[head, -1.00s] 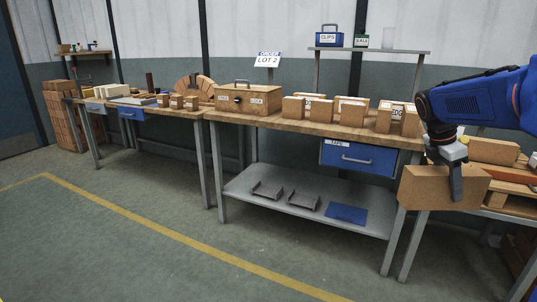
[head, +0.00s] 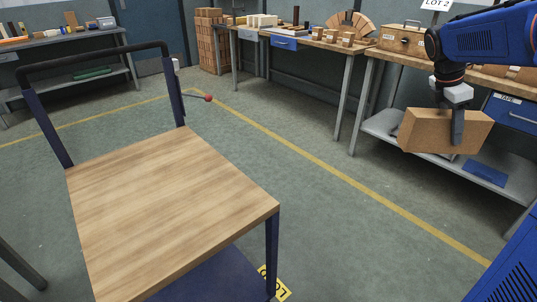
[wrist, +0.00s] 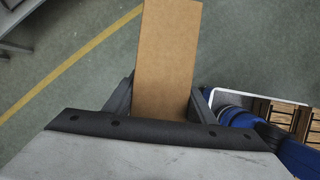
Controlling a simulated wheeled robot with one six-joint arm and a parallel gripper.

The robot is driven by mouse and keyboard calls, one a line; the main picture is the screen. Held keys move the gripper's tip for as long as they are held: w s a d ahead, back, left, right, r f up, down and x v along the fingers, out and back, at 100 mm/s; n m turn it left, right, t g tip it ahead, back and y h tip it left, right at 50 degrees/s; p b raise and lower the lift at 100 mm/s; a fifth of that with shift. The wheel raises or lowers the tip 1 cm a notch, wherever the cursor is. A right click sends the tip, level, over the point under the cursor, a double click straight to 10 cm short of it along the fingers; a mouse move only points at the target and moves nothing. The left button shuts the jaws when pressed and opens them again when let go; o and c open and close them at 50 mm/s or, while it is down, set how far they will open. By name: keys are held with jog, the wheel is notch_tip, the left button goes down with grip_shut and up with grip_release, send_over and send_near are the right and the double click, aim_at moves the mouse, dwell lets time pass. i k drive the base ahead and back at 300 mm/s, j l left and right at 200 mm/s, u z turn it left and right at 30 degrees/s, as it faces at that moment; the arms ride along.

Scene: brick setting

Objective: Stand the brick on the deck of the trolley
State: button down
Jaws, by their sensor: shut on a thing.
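The brick (head: 424,129) is tan-orange and hangs in the air at the right of the head view, its long side level. My gripper (head: 457,128) is shut on it, one dark finger across its near face. In the wrist view the brick (wrist: 166,60) runs up the picture between the two dark fingers (wrist: 160,100). The trolley's wooden deck (head: 165,205) is at the lower left of the head view, bare on top. The brick is well to the right of the deck and apart from it.
The trolley has a dark push handle (head: 95,52) at its far end and a lever with a red knob (head: 208,98) beside it. A workbench (head: 375,55) with a lower shelf stands behind the brick. Open floor (head: 330,215) lies between trolley and bench.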

aim_at(169, 200)
jog(key=j+u, duration=0.45)
jog(key=j, duration=0.6)
jog(key=j+u, duration=0.4)
jog(key=j, duration=0.7)
